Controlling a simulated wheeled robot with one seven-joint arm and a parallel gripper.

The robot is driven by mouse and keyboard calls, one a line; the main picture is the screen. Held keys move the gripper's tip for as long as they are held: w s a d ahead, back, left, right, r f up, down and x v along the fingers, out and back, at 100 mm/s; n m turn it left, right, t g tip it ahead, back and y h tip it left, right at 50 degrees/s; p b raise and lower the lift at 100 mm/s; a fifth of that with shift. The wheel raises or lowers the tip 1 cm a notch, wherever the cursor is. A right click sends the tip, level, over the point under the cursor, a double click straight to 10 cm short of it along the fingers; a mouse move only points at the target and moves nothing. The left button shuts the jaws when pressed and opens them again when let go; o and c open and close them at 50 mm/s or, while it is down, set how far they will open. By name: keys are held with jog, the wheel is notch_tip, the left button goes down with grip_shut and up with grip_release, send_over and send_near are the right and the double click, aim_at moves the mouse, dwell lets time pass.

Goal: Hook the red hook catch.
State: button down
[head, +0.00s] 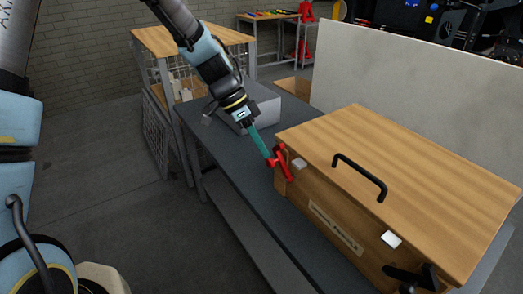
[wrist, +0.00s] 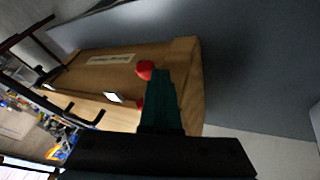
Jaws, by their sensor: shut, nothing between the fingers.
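The red hook catch (head: 282,165) is on the left end of the front face of a wooden box (head: 325,222). A white keeper plate (head: 299,163) sits beside it near the lid edge. My gripper (head: 268,155) is shut, its teal fingers reaching down to the red catch; whether they touch it I cannot tell. In the wrist view the teal fingers (wrist: 160,80) cover most of the catch, and only its red knob (wrist: 145,69) and a small red bit beside the fingers show. The box lid (head: 400,150) lies down on the box.
The box stands on a dark grey bench (head: 225,165). A black handle (head: 360,175) rises from the lid. Another white plate (head: 391,239) and a black catch (head: 412,277) are at the box's right end. A pale panel (head: 400,85) stands behind the box.

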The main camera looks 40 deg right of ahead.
jog(key=s+t, duration=0.1)
jog(key=s+r+t+b, duration=0.1)
jog(key=shift+s+r+m+t, duration=0.15)
jog(key=shift+r+m+t, duration=0.15)
jog(key=shift+t, duration=0.1)
jog(key=s+t, duration=0.1)
jog(key=s+r+t+b, duration=0.1)
jog(key=s, duration=0.1)
jog(key=shift+a+r+t, duration=0.15)
jog(key=shift+a+t, duration=0.05)
jog(key=shift+t, duration=0.2)
jog(key=shift+r, duration=0.15)
jog(key=shift+r+p, duration=0.5)
jog(key=shift+r, duration=0.2)
